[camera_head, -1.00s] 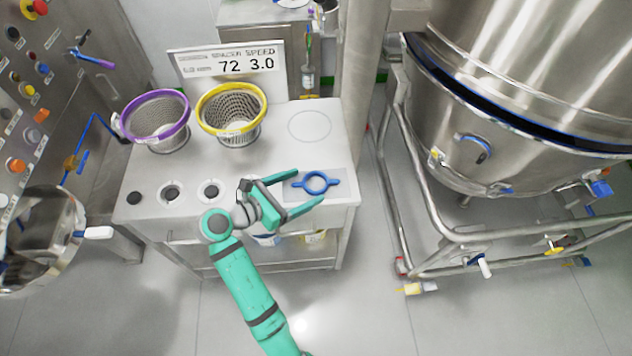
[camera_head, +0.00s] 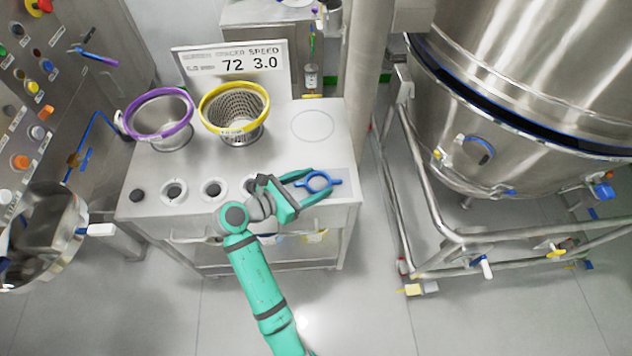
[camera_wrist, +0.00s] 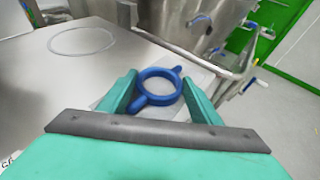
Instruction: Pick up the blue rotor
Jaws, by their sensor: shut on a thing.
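The blue rotor (camera_head: 319,181) is a ring with short arms sticking out. It lies at the right front of the grey table top (camera_head: 276,150), over a pale grey mat (camera_head: 344,176). My green gripper (camera_head: 320,184) reaches in from the left with its fingers on either side of the rotor. In the wrist view the rotor (camera_wrist: 160,86) sits between the two fingertips (camera_wrist: 160,84), and the jaws are closed on it. The rotor looks level and at about mat height; I cannot tell whether it is clear of the surface.
A purple-rimmed basket (camera_head: 160,117) and a yellow-rimmed basket (camera_head: 236,112) stand at the table's back left, before a sign reading 72 3.0 (camera_head: 232,64). A large steel vessel (camera_head: 520,90) on a tube frame stands right.

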